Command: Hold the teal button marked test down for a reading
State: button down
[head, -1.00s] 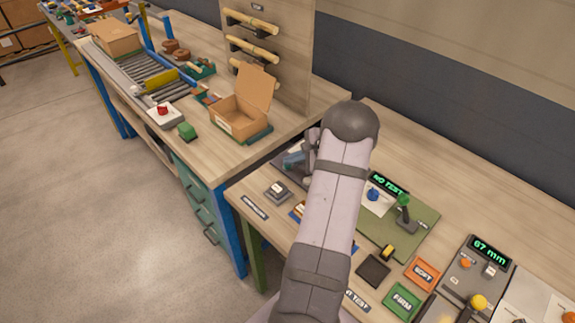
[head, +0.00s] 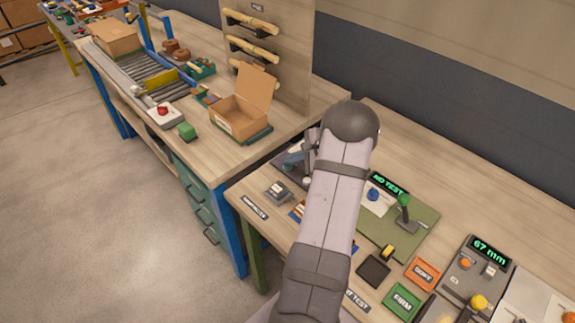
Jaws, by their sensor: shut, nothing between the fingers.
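A display reading NO TEST (head: 389,185) stands on the green panel (head: 405,237) of the right bench. A blue button (head: 373,195) sits on a white plate below the display. I cannot make out a teal button marked test; my arm covers part of the bench and may hide it. My gripper is hidden behind my own arm, so its fingers do not show. A blue-grey part (head: 293,157) shows just left of my arm, and I cannot tell what it belongs to.
A green-knobbed lever (head: 405,212) stands right of the blue button. Orange SOFT (head: 422,274) and green FIRM (head: 403,303) pads lie nearer. A 67 mm display (head: 487,252) stands at right. An open cardboard box (head: 238,122) is on the left bench. The right bench's back strip is clear.

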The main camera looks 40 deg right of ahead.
aim_at(291, 169)
jog(key=shift+r, duration=0.1)
dwell(0.3)
jog(key=shift+r+p, duration=0.45)
jog(key=shift+r, duration=0.25)
notch_tip(291, 169, up, 5)
jog(key=p, duration=0.3)
dwell(0.3)
dwell(0.4)
